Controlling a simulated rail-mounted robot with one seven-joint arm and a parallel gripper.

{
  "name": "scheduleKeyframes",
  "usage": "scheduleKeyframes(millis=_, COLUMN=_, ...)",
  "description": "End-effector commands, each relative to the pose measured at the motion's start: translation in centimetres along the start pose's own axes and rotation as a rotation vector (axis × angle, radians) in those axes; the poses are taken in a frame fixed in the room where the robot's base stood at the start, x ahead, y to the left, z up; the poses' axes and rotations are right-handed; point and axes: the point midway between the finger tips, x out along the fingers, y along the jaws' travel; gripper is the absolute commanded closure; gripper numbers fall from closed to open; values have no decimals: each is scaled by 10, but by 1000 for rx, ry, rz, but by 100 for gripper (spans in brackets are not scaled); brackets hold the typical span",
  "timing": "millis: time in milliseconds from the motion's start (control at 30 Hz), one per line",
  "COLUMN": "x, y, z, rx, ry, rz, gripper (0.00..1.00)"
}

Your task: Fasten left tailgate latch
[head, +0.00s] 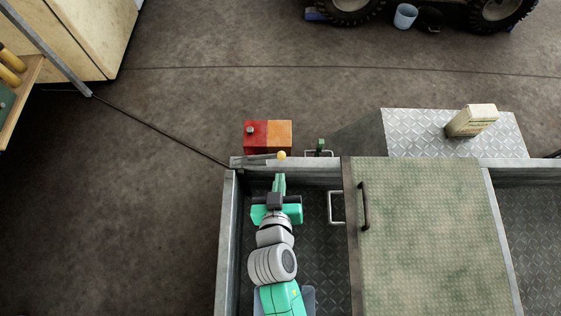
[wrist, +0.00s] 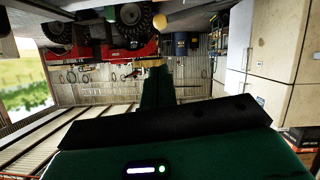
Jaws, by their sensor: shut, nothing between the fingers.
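The left tailgate latch shows as a grey lever (head: 262,161) with a yellow ball knob (head: 281,155), at the left end of the tailgate (head: 310,165) in the head view. The knob (wrist: 162,21) also shows at the top of the wrist view. My gripper (head: 279,177) is just inside the tailgate, close below the knob in the head view. Its green fingers (wrist: 158,86) are shut and empty, apart from the knob in the wrist view. Whether the latch is fastened I cannot tell.
A green lidded panel (head: 425,235) with a dark handle covers the bed's middle. A red and orange box (head: 267,136) stands beyond the tailgate. A beige canister (head: 471,121) stands on a tread-plate surface (head: 410,135). The floor at left is clear.

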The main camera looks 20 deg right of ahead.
Motion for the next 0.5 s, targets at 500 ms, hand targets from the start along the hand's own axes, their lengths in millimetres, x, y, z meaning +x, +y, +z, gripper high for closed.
scheduleKeyframes(millis=500, x=-32, y=1, z=0, rx=1, ry=1, rz=0, gripper=100)
